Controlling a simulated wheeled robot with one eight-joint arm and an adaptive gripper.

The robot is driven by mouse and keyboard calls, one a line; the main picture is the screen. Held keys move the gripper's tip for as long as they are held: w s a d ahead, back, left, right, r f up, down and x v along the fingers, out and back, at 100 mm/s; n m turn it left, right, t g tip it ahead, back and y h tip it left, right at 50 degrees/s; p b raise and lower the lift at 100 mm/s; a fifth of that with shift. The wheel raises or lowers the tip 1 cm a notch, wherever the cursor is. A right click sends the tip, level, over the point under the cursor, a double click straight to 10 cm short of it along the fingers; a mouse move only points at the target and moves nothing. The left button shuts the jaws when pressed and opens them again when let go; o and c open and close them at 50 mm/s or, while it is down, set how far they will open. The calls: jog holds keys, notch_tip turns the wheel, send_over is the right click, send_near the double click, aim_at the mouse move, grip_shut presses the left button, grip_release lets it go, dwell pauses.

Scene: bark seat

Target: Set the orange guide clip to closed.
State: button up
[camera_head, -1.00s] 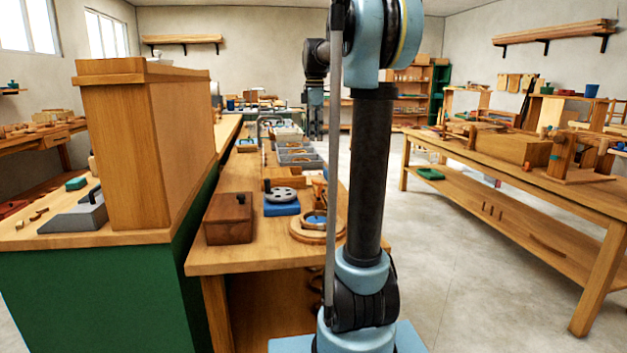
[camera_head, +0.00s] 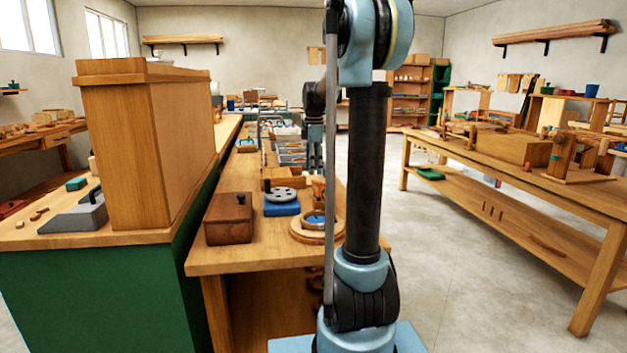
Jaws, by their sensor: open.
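I cannot clearly pick out the orange guide clip in the head view. A small orange-brown upright piece (camera_head: 318,188) stands on the middle bench beside my arm column, but it is too small to tell what it is. My gripper (camera_head: 313,168) hangs pointing down over the right side of that bench, beyond this piece. Its fingers are small and dark here, and it is open with nothing seen in it. My own arm column hides part of the bench's right side.
The middle bench (camera_head: 225,257) holds a dark wooden box (camera_head: 229,219), a blue block with a grey disc (camera_head: 282,203), a round wooden-rimmed dish (camera_head: 304,233) and grey trays (camera_head: 291,158). A tall wooden cabinet (camera_head: 150,150) stands left. Open floor (camera_head: 460,270) lies right.

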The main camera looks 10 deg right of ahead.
aim_at(314, 180)
jog(key=shift+f, duration=2.4)
jog(key=shift+c, duration=0.3)
jog(key=shift+a, duration=0.1)
grip_shut()
